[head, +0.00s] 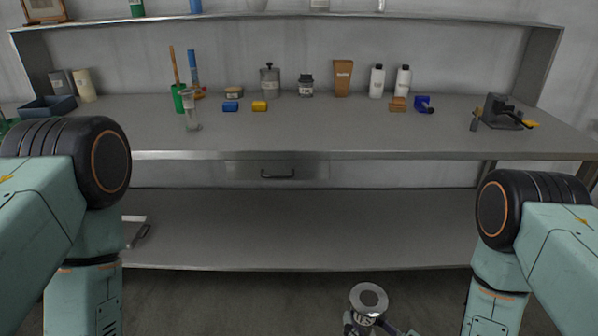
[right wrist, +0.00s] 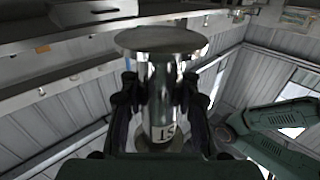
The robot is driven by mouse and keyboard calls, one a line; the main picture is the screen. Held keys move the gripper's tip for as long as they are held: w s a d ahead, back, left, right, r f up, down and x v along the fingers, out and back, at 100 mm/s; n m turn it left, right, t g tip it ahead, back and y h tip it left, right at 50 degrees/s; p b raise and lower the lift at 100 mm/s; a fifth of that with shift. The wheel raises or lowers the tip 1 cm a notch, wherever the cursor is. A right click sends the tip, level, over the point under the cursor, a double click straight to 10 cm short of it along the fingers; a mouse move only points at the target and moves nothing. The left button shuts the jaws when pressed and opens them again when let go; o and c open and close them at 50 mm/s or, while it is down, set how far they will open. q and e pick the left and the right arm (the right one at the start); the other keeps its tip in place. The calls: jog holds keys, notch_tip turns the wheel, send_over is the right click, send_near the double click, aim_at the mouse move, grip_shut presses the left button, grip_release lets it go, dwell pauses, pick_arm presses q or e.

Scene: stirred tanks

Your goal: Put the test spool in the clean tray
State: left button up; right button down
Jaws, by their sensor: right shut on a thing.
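The test spool (head: 369,300) is a shiny metal piece with a round flange and a dark-lettered white label. It is low in the middle of the head view, in front of the bench and over the floor. My right gripper (head: 368,322) is shut on it. In the right wrist view the spool (right wrist: 161,80) stands between the dark fingers (right wrist: 158,100), its wide flange beyond them. A blue tray (head: 48,108) sits at the left end of the bench top; I cannot tell if it is the clean tray. My left gripper is out of view.
The steel bench (head: 330,135) holds bottles, jars and sponges along its back and a dark clamp-like tool (head: 502,110) at right. A clear cylinder (head: 191,112) stands at left. The bench front is mostly free. A pale tray-like thing (head: 133,229) lies on the lower shelf (head: 300,235).

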jog(key=d+r+m+t+h, duration=0.2)
jog(key=d+r, duration=0.5)
jog(key=r, duration=0.4)
jog(key=shift+w+d+r+m+t+h, duration=0.15)
jog(key=shift+w+d+m+t+h, duration=0.25)
jog(key=shift+h, duration=0.3)
jog(key=shift+a, duration=0.2)
jog(key=a+r+n+g+y, duration=0.75)
jog(key=a+g, duration=0.25)
jog(key=a, duration=0.2)
jog(key=w+a+f+n+g+y, duration=0.1)
jog(key=w+a+f+n+g, duration=0.2)
jog(key=g, duration=0.4)
notch_tip(320, 180, down, 3)
jog(key=shift+w+a+r+n+y, duration=0.2)
jog(key=shift+w+a+n+y, duration=0.25)
jog(key=shift+n, duration=0.7)
jog(key=shift+s+d+n+g+h, duration=0.15)
jog(key=shift+d+n+g+h, duration=0.15)
jog(key=shift+d+n+g, duration=0.55)
jog(key=shift+s+d+n+g+h, duration=0.15)
jog(key=shift+n+g+h, duration=0.3)
jog(key=shift+g, duration=0.9)
jog(key=shift+s+d+n+g+h, duration=0.15)
jog(key=shift+d+n+g, duration=0.35)
jog(key=shift+n+g, duration=0.45)
